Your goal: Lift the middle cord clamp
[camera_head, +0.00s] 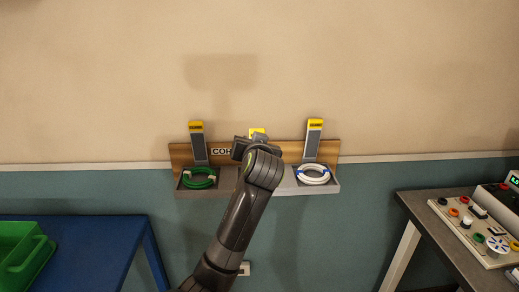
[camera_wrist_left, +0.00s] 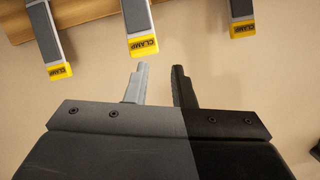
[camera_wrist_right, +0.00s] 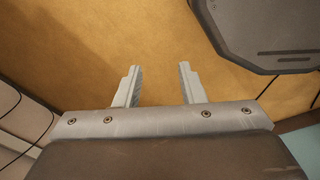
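The middle cord clamp shows as a grey lever with a yellow end marked CLAMP (camera_wrist_left: 143,45) in the left wrist view. In the head view only its yellow tip (camera_head: 259,131) shows above my left wrist, which hides the rest. My left gripper (camera_wrist_left: 158,66) is open and empty. Its fingers are near the clamp's yellow end with nothing between them. My right gripper (camera_wrist_right: 156,68) is open and empty in its wrist view, facing a plain tan-orange surface. It is outside the head view.
A left clamp (camera_head: 197,142) and a right clamp (camera_head: 313,140) flank the middle one on a wooden wall board (camera_head: 175,154). A green cord coil (camera_head: 199,178) and a white coil (camera_head: 313,175) sit below them. A blue table (camera_head: 90,228) and a bench with a control panel (camera_head: 480,228) stand either side.

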